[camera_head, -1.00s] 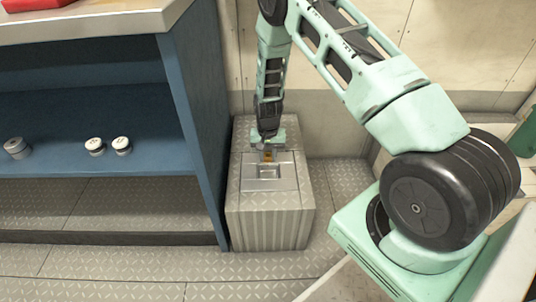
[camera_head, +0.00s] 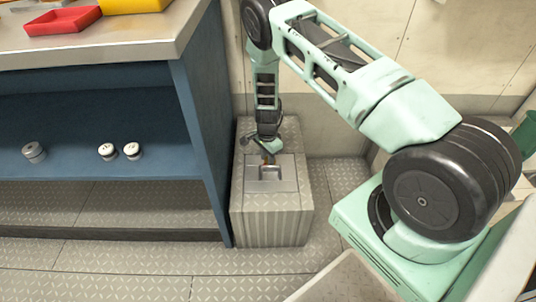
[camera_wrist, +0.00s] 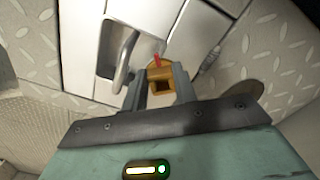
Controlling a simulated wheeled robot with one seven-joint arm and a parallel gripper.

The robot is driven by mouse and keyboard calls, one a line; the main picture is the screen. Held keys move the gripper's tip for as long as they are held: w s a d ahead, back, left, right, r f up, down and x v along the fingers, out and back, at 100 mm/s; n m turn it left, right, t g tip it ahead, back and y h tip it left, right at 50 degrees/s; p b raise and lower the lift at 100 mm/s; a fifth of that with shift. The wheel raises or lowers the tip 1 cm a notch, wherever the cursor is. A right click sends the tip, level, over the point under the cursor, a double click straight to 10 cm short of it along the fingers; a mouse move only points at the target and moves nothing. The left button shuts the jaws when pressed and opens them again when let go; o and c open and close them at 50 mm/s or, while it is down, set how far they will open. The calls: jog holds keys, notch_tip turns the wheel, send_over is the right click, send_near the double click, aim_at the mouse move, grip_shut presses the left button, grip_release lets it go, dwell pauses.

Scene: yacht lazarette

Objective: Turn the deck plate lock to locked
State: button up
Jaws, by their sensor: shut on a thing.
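The deck plate (camera_head: 286,186) is a pale metal panel with a recessed pull, set in the top of a ribbed grey box. The wrist view shows the plate (camera_wrist: 86,40) and its pull handle (camera_wrist: 124,62). The deck plate lock (camera_wrist: 160,74) is a small brass-coloured turn piece with a square hollow and a red mark beside it. My gripper (camera_wrist: 161,88) is shut on the lock, one finger on each side. In the head view my gripper (camera_head: 267,158) is over the plate's back edge, and the lock is mostly hidden there.
A blue shelf unit (camera_head: 200,120) stands close on the left of the box, with several round pale-topped fittings (camera_head: 107,151) on its shelf. A red tray (camera_head: 64,21) sits on its top. The wall is close behind. Tread-plate floor (camera_head: 130,255) in front is clear.

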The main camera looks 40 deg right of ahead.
jog(key=m, duration=0.1)
jog(key=m+p, duration=0.1)
jog(key=m, duration=0.2)
jog(key=shift+w, duration=0.25)
jog(key=shift+w+d+m+p, duration=0.15)
jog(key=shift+m+p, duration=0.3)
jog(key=shift+m, duration=1.15)
jog(key=o, duration=1)
notch_tip(320, 180, up, 18)
jog(key=p, duration=0.4)
jog(key=shift+f, duration=0.25)
